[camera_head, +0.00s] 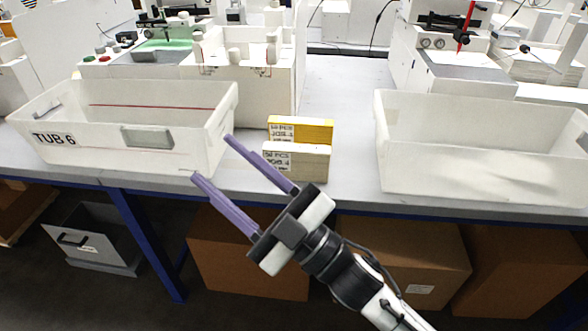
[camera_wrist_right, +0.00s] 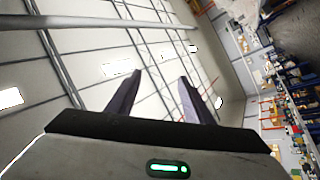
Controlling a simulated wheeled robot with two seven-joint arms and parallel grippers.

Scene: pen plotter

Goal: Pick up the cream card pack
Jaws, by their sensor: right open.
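The cream card pack (camera_head: 297,162) stands on the front part of the grey bench in the head view, with small dark print on its left side. A yellow card pack (camera_head: 300,129) stands right behind it. My right gripper (camera_head: 211,157) is open, with its two purple fingers apart and pointing up and left in the picture. It shows to the left of the cream pack, near the bench's front edge, with nothing between the fingers. In the right wrist view the open fingers (camera_wrist_right: 156,92) frame only ceiling and a far wall. My left gripper is not in view.
A white tub marked TUB 6 (camera_head: 60,138) stands left of the packs. Another white tub (camera_head: 470,183) stands to their right. The bench (camera_head: 346,112) is clear between the packs and the right tub. Pen plotters stand behind; brown boxes (camera_head: 420,265) are below.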

